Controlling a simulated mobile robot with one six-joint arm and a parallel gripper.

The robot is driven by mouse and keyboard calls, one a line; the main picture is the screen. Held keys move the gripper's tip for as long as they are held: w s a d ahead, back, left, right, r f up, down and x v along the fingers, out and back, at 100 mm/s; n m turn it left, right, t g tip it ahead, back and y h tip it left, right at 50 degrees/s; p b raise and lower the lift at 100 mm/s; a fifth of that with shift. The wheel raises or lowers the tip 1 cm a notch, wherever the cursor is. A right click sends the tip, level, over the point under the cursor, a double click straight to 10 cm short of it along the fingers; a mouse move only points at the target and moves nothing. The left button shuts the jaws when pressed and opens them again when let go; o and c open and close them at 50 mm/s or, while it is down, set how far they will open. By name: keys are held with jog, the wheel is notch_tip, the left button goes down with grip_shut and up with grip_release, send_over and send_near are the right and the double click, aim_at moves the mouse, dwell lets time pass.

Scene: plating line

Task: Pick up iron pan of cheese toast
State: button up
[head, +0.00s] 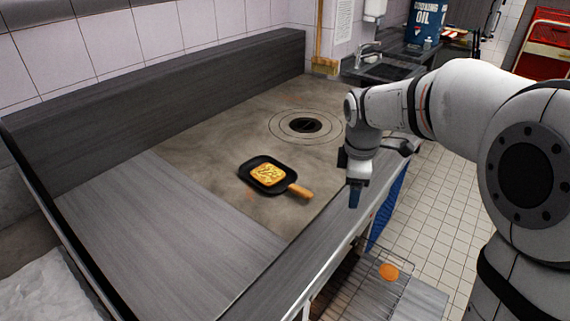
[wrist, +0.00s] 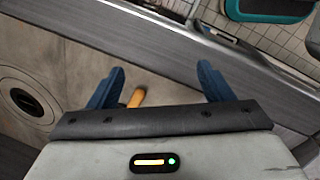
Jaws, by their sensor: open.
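The black iron pan (head: 247,173) sits flat on the stained cooktop, its wooden handle pointing to the lower right toward the counter's front edge. A slice of cheese toast (head: 269,175) lies in it. My gripper (head: 355,195) points down near the front edge, to the right of the handle and apart from it. In the wrist view my gripper (wrist: 160,84) is open with two blue fingers spread wide. The end of the pan's wooden handle (wrist: 137,97) shows between them, lower than the fingertips in the picture. The pan body and toast are hidden there by the gripper body.
A round burner (head: 306,125) is set in the cooktop behind the pan. A raised dark backboard (head: 180,105) runs along the wall. A wire rack (head: 350,290) with an orange disc is below the front edge. The cooktop around the pan is clear.

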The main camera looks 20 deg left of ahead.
aim_at(298, 188)
jog(key=o, duration=0.5)
jog(key=w+a+n, duration=0.1)
jog(key=a+n, duration=0.1)
jog(key=a, duration=0.1)
jog(key=w+a+f+n+p, duration=0.1)
jog(key=w+a+n, duration=0.1)
jog(key=a, duration=0.1)
jog(key=w+a+f+n, duration=0.1)
jog(key=w+a+n, duration=0.1)
jog(key=a, duration=0.1)
jog(key=shift+a+f+n, duration=0.15)
jog(key=shift+n, duration=0.25)
jog(key=shift+o, duration=0.3)
jog(key=w+a+f+n+p, duration=0.1)
jog(key=w+a+f+n, duration=0.1)
jog(key=a+n, duration=0.2)
jog(key=shift+a+f+n, duration=0.4)
jog(key=shift+a, duration=0.85)
jog(key=f, duration=0.2)
jog(key=w+f+p, duration=0.1)
jog(key=f, duration=0.2)
jog(key=f+p, duration=0.1)
jog(key=f, duration=0.1)
jog(key=shift+w+d+f, duration=0.35)
